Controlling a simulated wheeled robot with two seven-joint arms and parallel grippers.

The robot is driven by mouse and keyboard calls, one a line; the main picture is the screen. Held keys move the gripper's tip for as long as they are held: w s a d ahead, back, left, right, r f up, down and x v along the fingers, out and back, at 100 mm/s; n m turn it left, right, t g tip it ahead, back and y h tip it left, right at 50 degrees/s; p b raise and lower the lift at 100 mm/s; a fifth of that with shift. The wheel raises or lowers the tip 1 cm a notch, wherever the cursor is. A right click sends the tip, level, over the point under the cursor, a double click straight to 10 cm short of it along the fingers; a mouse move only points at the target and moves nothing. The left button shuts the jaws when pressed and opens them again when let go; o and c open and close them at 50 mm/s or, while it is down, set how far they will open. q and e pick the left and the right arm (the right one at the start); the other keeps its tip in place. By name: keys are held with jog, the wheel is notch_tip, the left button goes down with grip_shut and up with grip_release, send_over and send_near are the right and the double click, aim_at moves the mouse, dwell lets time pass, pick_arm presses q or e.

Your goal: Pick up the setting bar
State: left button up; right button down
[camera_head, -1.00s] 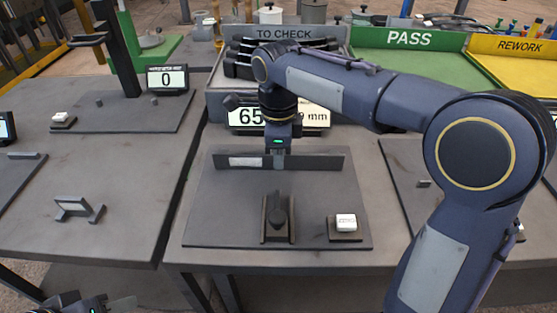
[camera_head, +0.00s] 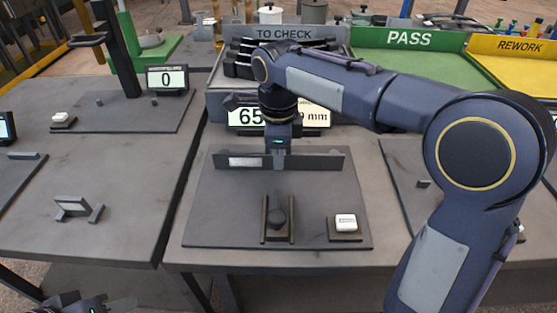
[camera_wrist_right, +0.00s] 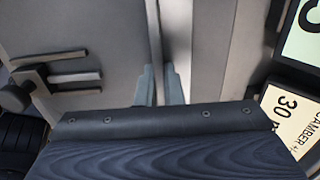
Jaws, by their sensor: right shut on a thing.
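A long dark bar with a pale label at its left end, seemingly the setting bar (camera_head: 315,161), stands on edge across the back of the middle dark plate (camera_head: 220,215). My right gripper (camera_head: 279,163) points down at the bar's middle and is shut on it. In the right wrist view the fingertips (camera_wrist_right: 158,88) sit on either side of the thin bar (camera_wrist_right: 153,25). I cannot tell whether the bar is clear of the plate. My left gripper (camera_head: 115,304) is partly in view at the bottom left, and its opening cannot be made out.
A small block with a dark knob (camera_head: 278,216) and a white button (camera_head: 346,221) stand in front of the bar. A display (camera_head: 245,117) and the TO CHECK rack (camera_head: 285,33) are behind. The green PASS tray (camera_head: 400,62) and yellow REWORK tray (camera_head: 510,70) lie back right.

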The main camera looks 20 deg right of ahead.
jog(key=shift+r, duration=0.1)
notch_tip(320, 180, up, 10)
jog(key=p, duration=0.3)
dwell(0.4)
